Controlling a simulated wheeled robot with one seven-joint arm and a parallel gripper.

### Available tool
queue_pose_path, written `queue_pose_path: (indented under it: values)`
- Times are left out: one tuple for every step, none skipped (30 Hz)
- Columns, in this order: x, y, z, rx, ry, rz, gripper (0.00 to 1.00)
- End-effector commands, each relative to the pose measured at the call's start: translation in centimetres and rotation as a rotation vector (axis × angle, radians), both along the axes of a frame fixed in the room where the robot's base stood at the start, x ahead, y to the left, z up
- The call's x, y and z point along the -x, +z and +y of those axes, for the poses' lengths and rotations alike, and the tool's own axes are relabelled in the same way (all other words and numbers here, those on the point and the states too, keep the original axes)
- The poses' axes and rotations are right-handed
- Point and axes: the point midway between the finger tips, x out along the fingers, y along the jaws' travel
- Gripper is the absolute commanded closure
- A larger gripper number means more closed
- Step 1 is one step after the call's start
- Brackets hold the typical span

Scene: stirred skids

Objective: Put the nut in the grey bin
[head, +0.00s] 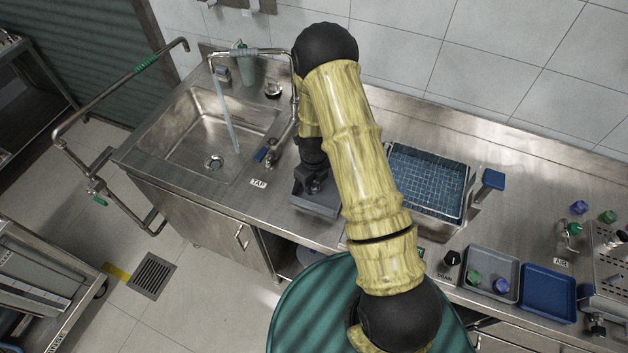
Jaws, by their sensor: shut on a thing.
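My gripper (313,186) points down at the counter, left of my forearm, over a dark grey open bin (316,208). The bin is partly hidden by the gripper and arm. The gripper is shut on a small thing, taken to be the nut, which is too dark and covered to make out. I cannot tell whether it is inside the bin's rim or above it. A lighter grey tray (491,258) at the right holds a green piece (474,277) and a blue piece (501,286).
A sink (180,135) with running water lies left of the gripper, with a tap beside it. A wire basket (428,180) stands behind my arm. A blue tray (549,292) and loose blue (579,207) and green (607,216) pieces are at the right. A green drum (305,310) stands in front.

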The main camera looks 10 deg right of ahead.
Motion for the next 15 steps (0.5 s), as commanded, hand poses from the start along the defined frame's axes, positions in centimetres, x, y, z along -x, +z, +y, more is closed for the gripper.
queue_pose_path:
  values:
    - [-0.02, 0.0, 0.06, -0.001, 0.001, -0.001, 0.94]
    - [-0.02, 0.01, 0.07, 0.0, 0.001, 0.0, 0.94]
    - [-0.02, 0.0, 0.05, 0.0, 0.001, 0.0, 0.94]
    - [-0.02, -0.04, 0.03, 0.0, 0.001, 0.0, 0.94]
    - [-0.01, -0.14, 0.02, 0.0, 0.001, 0.0, 0.94]
    - [-0.01, -0.28, -0.02, 0.0, 0.0, 0.0, 0.94]
    - [-0.01, -0.36, -0.04, 0.0, 0.0, 0.0, 0.94]
    - [-0.01, -0.35, -0.06, 0.0, 0.0, 0.0, 0.63]
    - [-0.02, -0.27, -0.08, 0.0, -0.001, 0.0, 0.55]
    - [-0.02, -0.26, -0.09, 0.001, -0.001, -0.001, 0.49]
    - [-0.02, -0.26, -0.11, 0.001, -0.001, -0.001, 0.44]
    - [-0.02, -0.26, -0.11, 0.0, -0.001, 0.0, 0.43]
    - [-0.02, -0.26, -0.11, 0.0, -0.001, 0.0, 0.43]
    - [-0.03, -0.25, -0.16, 0.0, -0.002, 0.0, 0.43]
    - [-0.02, -0.25, -0.19, 0.0, -0.003, 0.0, 0.43]
